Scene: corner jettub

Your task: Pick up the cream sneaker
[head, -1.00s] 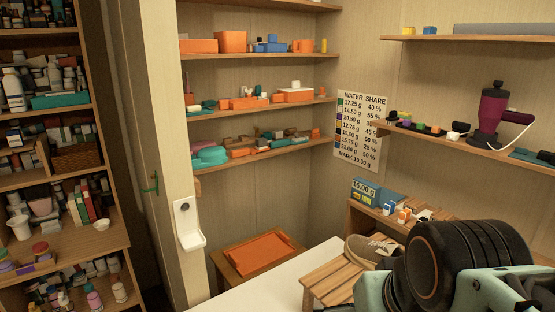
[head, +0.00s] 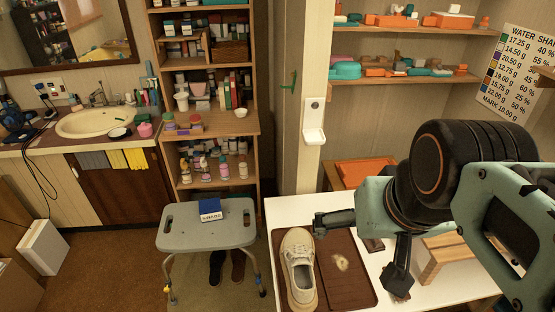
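I cannot tell whether the left finger touches the shoe.
A wooden slatted stand (head: 445,257) is on the table at right, partly behind my arm. A grey stool (head: 207,228) with a small blue-and-white box (head: 210,209) stands left of the table. A post (head: 306,110) and an orange-topped stand (head: 365,173) are behind.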

